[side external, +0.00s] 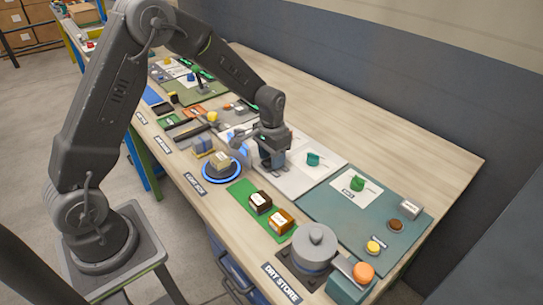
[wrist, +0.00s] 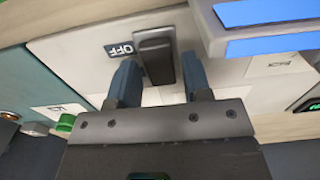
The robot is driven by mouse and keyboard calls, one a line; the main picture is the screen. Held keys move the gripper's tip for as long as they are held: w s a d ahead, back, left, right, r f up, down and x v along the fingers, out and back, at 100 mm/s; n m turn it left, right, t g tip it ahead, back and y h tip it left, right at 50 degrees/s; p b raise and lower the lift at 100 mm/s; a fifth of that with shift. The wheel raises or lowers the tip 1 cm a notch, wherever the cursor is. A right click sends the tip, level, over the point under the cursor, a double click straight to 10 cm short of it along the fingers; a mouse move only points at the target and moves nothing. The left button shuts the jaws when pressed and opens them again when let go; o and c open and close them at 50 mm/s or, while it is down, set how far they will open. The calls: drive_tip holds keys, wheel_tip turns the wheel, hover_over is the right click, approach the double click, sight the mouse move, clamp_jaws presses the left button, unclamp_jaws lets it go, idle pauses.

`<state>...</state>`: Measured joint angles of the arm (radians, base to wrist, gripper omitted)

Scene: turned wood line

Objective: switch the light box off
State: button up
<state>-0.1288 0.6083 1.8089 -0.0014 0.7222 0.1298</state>
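In the wrist view a dark switch lever (wrist: 155,52) stands on a pale panel (wrist: 75,45), beside a black label reading OFF (wrist: 118,49). My gripper (wrist: 160,85) is open, with one finger on each side of the lever's near end. I see pale surface between the fingers and nothing clearly gripped; whether a finger touches the lever, I cannot tell. In the side external view my gripper (side external: 272,162) is down low at the white panel (side external: 295,183) and hides the switch. Whether the light box is lit, I cannot tell.
A blue-ringed round stand (side external: 222,177) is left of my gripper. A green mat with two labelled blocks (side external: 260,202) lies in front. A teal board (side external: 335,218) is to the right, with a grey pot (side external: 315,245) nearer the front edge. The bench's back strip is clear.

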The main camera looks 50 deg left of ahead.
drive_tip(key=c, duration=0.7)
drive_tip(key=shift+s+t, duration=0.25)
drive_tip(key=shift+t, duration=1.15)
drive_tip(key=o, duration=0.9)
drive_tip(key=shift+o, duration=0.2)
drive_tip(key=v, duration=1.3)
drive_tip(key=shift+r, duration=0.35)
drive_tip(key=shift+s+r, duration=0.1)
drive_tip(key=shift+s, duration=0.05)
